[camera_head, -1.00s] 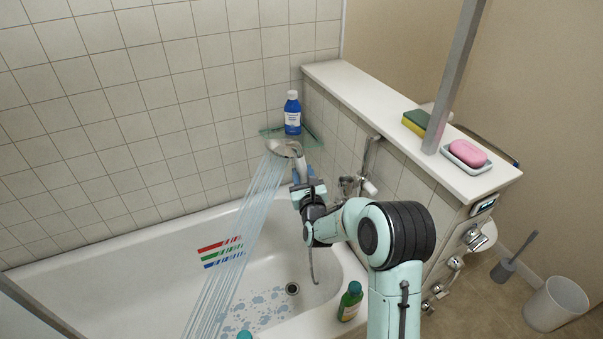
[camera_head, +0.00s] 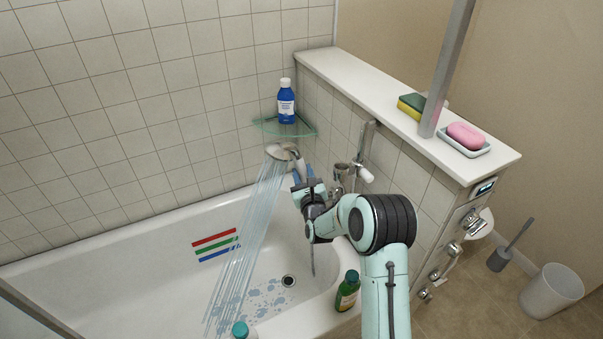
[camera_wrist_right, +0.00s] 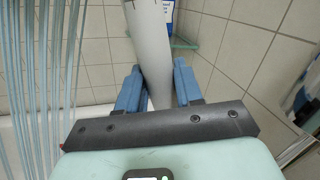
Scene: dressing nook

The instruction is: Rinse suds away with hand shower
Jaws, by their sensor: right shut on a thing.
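My right gripper (camera_head: 308,187) is shut on the handle of the hand shower (camera_head: 281,152), above the drain end of the bathtub (camera_head: 120,247). In the right wrist view the pale handle (camera_wrist_right: 151,50) stands between the blue fingers. Water jets (camera_head: 248,235) run from the shower head down and slightly left into the tub. Bluish-grey suds patches (camera_head: 262,300) lie on the tub floor around the foot of the jets and near the drain (camera_head: 289,281). My left gripper is not in view.
A blue bottle (camera_head: 286,104) stands on a glass corner shelf (camera_head: 270,127). A green bottle (camera_head: 347,291) stands on the tub rim, and a teal cap (camera_head: 240,329) shows at the bottom edge. The ledge (camera_head: 350,83) carries a sponge (camera_head: 412,106) and pink soap (camera_head: 465,135). A metal post (camera_head: 447,70) rises at right.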

